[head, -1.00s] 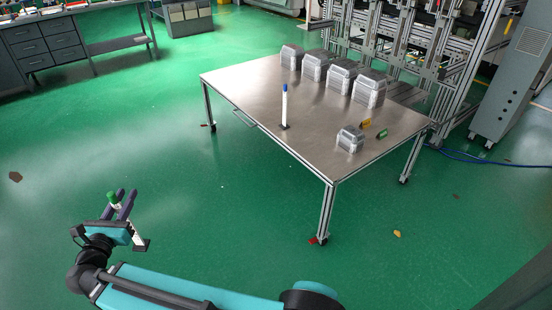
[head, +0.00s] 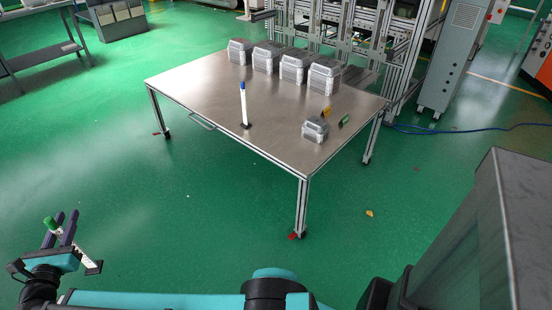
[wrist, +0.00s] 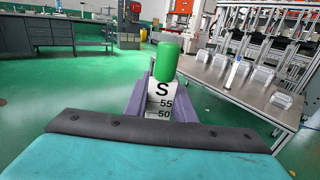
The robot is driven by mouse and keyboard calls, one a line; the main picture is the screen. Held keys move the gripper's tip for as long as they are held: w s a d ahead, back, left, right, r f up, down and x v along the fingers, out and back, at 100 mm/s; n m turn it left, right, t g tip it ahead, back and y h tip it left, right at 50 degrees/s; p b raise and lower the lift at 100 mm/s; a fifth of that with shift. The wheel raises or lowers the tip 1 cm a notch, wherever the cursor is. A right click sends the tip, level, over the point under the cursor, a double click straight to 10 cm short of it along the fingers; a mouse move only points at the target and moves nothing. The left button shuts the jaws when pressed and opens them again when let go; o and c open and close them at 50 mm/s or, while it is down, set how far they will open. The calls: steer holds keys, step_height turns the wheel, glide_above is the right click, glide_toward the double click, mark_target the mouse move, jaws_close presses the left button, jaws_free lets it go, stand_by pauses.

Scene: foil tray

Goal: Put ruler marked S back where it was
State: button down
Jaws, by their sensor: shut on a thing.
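The ruler marked S (wrist: 161,91) is white with a green cap and the numbers 55 and 50 below the letter. My gripper (head: 66,229) is shut on it, at the lower left of the head view, over the floor and away from the table. In the head view the ruler (head: 84,256) is tilted, with a dark foot at its lower end. In the wrist view the ruler stands between the two purple-grey fingers of my gripper (wrist: 160,100). A second ruler-like white post with a blue top (head: 243,103) stands upright on the metal table (head: 200,95).
Several foil trays with clear lids (head: 265,60) stand in a row along the table's back. A smaller one (head: 315,129) sits near the right corner, beside a yellow tag (head: 327,112) and a green tag (head: 344,121). A grey cabinet (head: 500,230) stands at right. Green floor is open between.

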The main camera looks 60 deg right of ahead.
steer(key=shift+d, duration=0.25)
steer(key=s+d+f+m+g+h+b, duration=0.1)
steer(key=s+d+m+g+h, duration=0.25)
steer(key=d, duration=1.75)
steer(key=s+d+m+g+b, duration=0.15)
steer(key=s+d+g, duration=0.35)
steer(key=d, duration=1.6)
steer(key=s+d+m+g+b, duration=0.1)
steer(key=s+d+m+g, duration=0.2)
steer(key=s+d, duration=1)
steer(key=s+d+f+m+g+b, duration=0.1)
steer(key=s+d+g, duration=0.3)
steer(key=s+d, duration=1)
steer(key=s+m, duration=0.1)
steer(key=s, duration=0.6)
steer(key=shift+s+f+m, duration=0.2)
steer(key=shift+f+m, duration=0.05)
steer(key=shift+m, duration=0.15)
steer(key=shift+d+g, duration=0.1)
steer(key=shift+g, duration=0.15)
